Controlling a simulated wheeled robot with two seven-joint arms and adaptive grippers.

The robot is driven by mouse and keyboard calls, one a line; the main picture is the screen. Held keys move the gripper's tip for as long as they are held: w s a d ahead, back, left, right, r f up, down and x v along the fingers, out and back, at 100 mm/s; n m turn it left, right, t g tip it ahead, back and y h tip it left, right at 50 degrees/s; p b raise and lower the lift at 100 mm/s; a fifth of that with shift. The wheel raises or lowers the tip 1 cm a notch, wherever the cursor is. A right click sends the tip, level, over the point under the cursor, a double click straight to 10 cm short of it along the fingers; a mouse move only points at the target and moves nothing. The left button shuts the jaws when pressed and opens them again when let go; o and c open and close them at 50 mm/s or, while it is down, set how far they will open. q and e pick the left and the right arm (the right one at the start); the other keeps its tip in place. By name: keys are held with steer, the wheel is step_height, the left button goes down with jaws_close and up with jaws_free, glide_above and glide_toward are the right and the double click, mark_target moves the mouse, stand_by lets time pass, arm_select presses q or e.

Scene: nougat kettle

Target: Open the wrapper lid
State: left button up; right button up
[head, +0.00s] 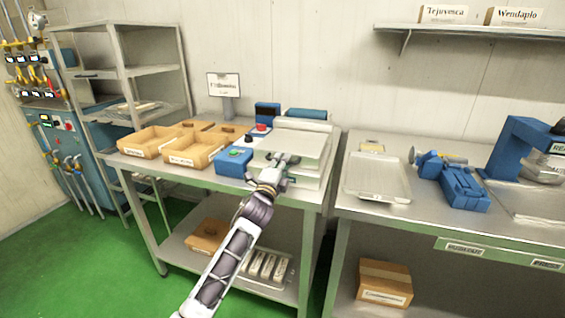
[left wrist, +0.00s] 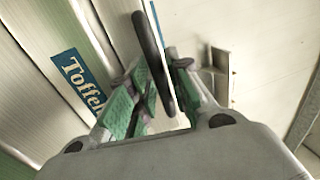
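The wrapper (head: 313,125) stands at the right end of the left steel table, its pale flat lid (head: 308,143) down. My left gripper (head: 284,161) is at the lid's front in the head view. In the left wrist view its green-padded fingers (left wrist: 163,72) lie close on both sides of a dark, rounded handle (left wrist: 151,45) and appear shut on it. Finger contact is partly hidden. My right gripper is out of view.
Cardboard trays (head: 194,150) fill the table's left part. A steel tray (head: 378,178) and a blue device (head: 460,187) are on the right table. A blue "Toffe..." label (left wrist: 84,82) shows in the wrist view.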

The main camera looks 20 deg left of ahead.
arm_select(q)
steer(key=shift+w, duration=0.25)
steer(key=shift+r, duration=0.1)
steer(key=shift+c, duration=0.3)
jaws_close()
